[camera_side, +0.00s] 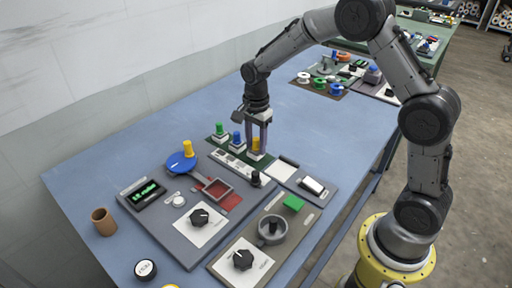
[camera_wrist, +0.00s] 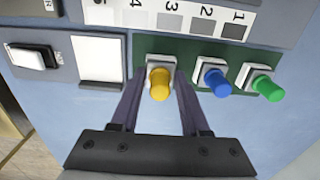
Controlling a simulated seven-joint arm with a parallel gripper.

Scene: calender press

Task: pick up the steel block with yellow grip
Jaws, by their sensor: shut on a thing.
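The steel block with yellow grip (camera_wrist: 160,84) stands in the green strip, between my fingers, in the wrist view. In the side view its yellow grip (camera_side: 256,144) shows between the fingers of my gripper (camera_side: 258,151). My gripper (camera_wrist: 158,84) is shut on this block, one finger on each side. The blue-grip block (camera_wrist: 214,80) and the green-grip block (camera_wrist: 263,86) stand beside it in the same row. Whether the held block touches the strip beneath is hard to tell.
A numbered scale strip (camera_wrist: 190,18) runs beside the blocks. A grey panel with a display (camera_side: 146,192), a blue round pan (camera_side: 181,162) and black knobs lies nearby. A brown cup (camera_side: 103,222) stands at the left. The blue table (camera_side: 120,155) is clear behind the panel.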

